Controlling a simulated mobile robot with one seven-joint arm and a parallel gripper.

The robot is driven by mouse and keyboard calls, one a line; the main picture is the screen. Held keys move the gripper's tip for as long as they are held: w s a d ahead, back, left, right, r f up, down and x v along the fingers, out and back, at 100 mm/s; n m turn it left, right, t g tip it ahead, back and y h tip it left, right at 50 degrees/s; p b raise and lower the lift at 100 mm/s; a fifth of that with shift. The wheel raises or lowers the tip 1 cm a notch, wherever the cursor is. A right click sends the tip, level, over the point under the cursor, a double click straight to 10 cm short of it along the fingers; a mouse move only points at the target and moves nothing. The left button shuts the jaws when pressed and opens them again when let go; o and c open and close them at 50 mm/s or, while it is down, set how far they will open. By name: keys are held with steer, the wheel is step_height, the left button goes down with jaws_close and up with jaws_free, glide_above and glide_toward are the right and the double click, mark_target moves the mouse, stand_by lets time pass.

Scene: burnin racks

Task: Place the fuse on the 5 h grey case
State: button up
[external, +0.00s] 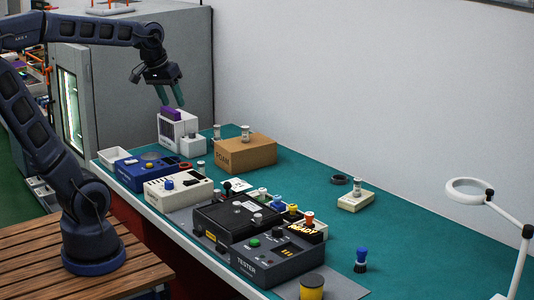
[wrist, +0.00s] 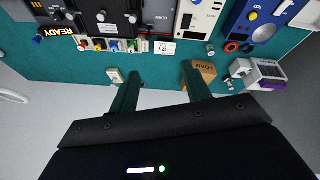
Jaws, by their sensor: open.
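My gripper (external: 168,97) is open and empty, held in the air above the back left of the bench; its two green fingers also show in the wrist view (wrist: 162,84). Small pale cylinders that look like fuses stand in several places: one on the brown FOAM box (external: 245,152), one beside that box (external: 217,131), one on a small cream block (external: 352,202). A pale grey-white case (external: 170,133) with a purple top stands below my gripper; it also shows at right in the wrist view (wrist: 268,72). I cannot read a "5 h" label on any case.
A blue device (external: 138,167), a cream device (external: 178,186), a black case (external: 235,220) and a TESTER box (external: 277,253) line the bench's front. A white tray (external: 125,158) is at the left end. A magnifier lamp (external: 470,190) stands at right. The green mat (external: 420,245) is largely clear at right.

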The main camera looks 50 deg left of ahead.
steer(key=s+d+f+m, duration=0.2)
steer(key=s+f+m, duration=0.1)
steer(key=s, duration=0.5)
steer(key=shift+f+m+t, duration=0.3)
steer(key=shift+f, duration=0.25)
